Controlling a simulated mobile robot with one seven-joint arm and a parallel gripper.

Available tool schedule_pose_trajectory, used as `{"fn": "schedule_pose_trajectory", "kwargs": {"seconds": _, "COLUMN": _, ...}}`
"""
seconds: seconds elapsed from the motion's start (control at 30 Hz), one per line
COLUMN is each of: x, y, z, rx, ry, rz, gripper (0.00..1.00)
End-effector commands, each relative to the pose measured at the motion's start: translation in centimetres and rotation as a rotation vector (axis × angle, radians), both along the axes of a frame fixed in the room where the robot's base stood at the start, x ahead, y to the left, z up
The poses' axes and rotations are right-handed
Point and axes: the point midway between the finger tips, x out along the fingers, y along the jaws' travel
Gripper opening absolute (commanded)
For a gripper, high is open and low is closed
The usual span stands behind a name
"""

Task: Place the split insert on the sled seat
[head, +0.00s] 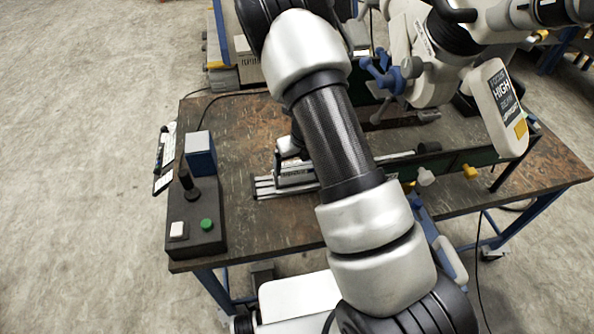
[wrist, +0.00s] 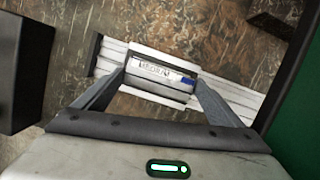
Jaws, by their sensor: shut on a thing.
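In the wrist view my gripper (wrist: 161,80) is shut on a small silver block with a white printed label and a blue mark at its right end; I take it for the split insert (wrist: 155,70). One finger is at each end of the block. Behind it runs a pale ribbed metal rail (wrist: 235,98), apparently the sled's; it also shows on the bench in the head view (head: 268,187). The block covers the middle of the rail, so I cannot make out the seat. Whether the block touches the rail or hangs above it is unclear. My arm hides part of this area in the head view.
The microscope head (head: 497,105) overhangs the right side. Bare worn benchtop (head: 250,232) lies in front of the rail.

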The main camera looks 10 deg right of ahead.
Motion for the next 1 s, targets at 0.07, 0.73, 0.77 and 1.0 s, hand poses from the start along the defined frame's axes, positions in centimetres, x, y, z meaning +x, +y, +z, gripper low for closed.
{"fn": "schedule_pose_trajectory", "kwargs": {"seconds": 0.07, "x": 0.0, "y": -0.1, "z": -1.4, "rx": 0.001, "ry": 0.0, "rz": -0.001, "gripper": 0.4}}
{"fn": "schedule_pose_trajectory", "kwargs": {"seconds": 0.73, "x": 0.1, "y": 0.0, "z": -3.6, "rx": 0.0, "ry": -0.001, "rz": 0.0, "gripper": 0.4}}
{"fn": "schedule_pose_trajectory", "kwargs": {"seconds": 0.77, "x": 0.0, "y": 0.0, "z": -3.7, "rx": 0.0, "ry": -0.001, "rz": 0.0, "gripper": 0.4}}
{"fn": "schedule_pose_trajectory", "kwargs": {"seconds": 1.0, "x": -0.2, "y": 0.0, "z": -4.3, "rx": 0.0, "ry": 0.006, "rz": 0.0, "gripper": 1.0}}
